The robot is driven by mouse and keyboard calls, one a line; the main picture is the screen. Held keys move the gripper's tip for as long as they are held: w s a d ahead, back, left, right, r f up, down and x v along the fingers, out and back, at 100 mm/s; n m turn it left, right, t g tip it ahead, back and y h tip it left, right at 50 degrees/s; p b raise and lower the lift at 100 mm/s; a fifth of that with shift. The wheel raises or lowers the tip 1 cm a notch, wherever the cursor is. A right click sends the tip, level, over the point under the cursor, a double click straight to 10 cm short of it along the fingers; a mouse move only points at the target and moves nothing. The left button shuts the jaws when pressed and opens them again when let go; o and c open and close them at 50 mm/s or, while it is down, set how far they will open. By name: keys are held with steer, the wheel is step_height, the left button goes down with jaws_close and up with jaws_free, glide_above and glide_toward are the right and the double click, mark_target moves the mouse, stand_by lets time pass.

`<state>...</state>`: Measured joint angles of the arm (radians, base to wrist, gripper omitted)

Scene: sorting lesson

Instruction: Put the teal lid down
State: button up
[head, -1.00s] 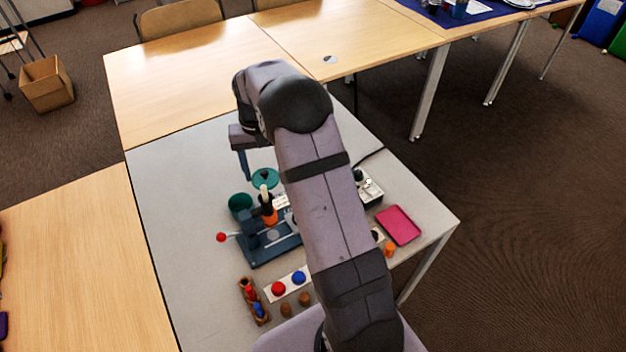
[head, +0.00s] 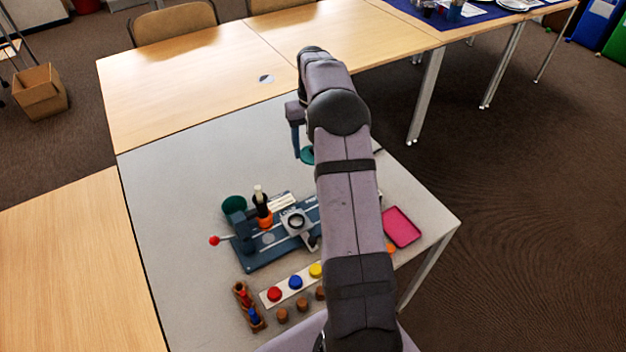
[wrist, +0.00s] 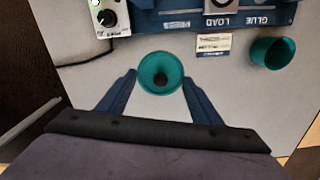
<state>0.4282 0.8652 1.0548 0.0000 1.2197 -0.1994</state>
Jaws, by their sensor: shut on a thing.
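In the head view a part of the lid (head: 307,156) shows below my gripper (head: 299,153), and my arm hides the rest. I cannot tell how high the lid is above the grey table (head: 190,165). A teal cup (head: 234,204) stands left of the blue fixture; it shows open at the top in the wrist view (wrist: 268,54).
The blue fixture (head: 255,260) with a red-tipped lever (head: 214,240) stands mid-table. A white control box (wrist: 117,17) with a cable, a pink tray (head: 402,227) and coloured buttons (head: 295,283) are nearby. The table left of and behind the fixture is clear.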

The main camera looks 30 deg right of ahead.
steer(key=shift+s+f, duration=0.1)
steer(key=shift+f, duration=0.45)
steer(key=shift+f+p, duration=0.8)
steer(key=shift+f, duration=3.65)
steer(key=shift+f, duration=0.15)
steer(key=o, duration=1)
step_height(320, 180, up, 12)
steer(key=shift+r+b, duration=0.15)
steer(key=shift+b, duration=0.8)
